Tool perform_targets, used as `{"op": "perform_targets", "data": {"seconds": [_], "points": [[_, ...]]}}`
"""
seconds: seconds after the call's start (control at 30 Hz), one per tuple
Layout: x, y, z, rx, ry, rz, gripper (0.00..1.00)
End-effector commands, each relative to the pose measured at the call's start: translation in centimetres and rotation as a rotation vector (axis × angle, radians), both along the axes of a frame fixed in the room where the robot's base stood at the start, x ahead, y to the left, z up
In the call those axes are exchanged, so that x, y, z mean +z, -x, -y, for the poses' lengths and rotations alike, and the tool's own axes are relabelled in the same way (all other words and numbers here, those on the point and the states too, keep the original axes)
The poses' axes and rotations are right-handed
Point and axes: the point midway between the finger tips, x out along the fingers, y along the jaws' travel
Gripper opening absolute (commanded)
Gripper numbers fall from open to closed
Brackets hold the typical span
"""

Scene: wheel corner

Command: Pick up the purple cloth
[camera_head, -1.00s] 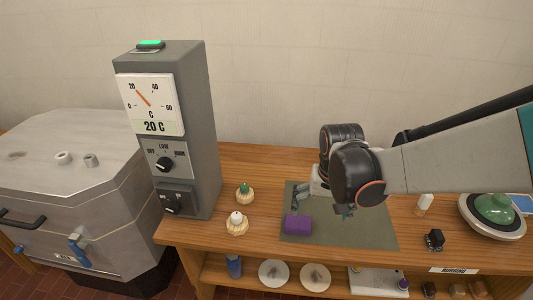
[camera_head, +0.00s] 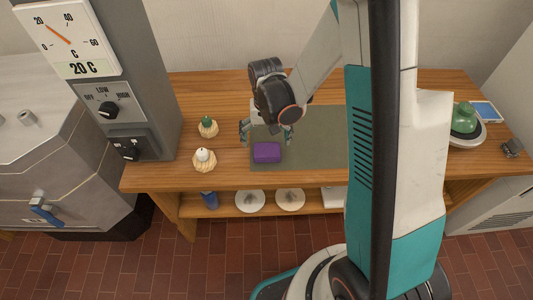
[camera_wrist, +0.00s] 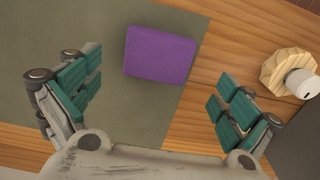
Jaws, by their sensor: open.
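The purple cloth (camera_head: 267,152) is a small folded block. It lies flat on the front left corner of the grey-green mat (camera_head: 320,130) on the wooden bench. It also shows in the wrist view (camera_wrist: 160,54), at the top centre, ahead of the fingers. My gripper (camera_head: 266,134) is above the mat, just behind the cloth in the head view. Its green-padded fingers are spread wide and empty in the wrist view (camera_wrist: 158,97). The cloth is not between the pads; a gap shows on both sides. The height of the gripper above the cloth is hard to tell.
Two wooden holders, one with a green top (camera_head: 208,127) and one with a white top (camera_head: 204,160), stand left of the mat. A grey control box (camera_head: 140,90) rises further left. A green-domed dish (camera_head: 466,125) stands at the right. Plates (camera_head: 250,201) are on the shelf below.

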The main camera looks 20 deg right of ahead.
Motion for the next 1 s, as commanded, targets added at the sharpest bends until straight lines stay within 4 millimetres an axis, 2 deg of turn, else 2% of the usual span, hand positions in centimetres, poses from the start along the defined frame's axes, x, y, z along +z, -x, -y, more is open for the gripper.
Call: {"op": "perform_targets", "data": {"seconds": [0.23,0.53,0.8,1.0], "points": [[-1.4,0.0,0.1,0.000,0.000,0.000,0.98],[-5.5,-0.1,0.3,0.000,0.000,0.000,0.98],[-5.7,0.0,0.3,0.000,0.000,0.000,0.98],[-5.7,0.0,0.3,0.000,0.000,0.000,0.53]]}}
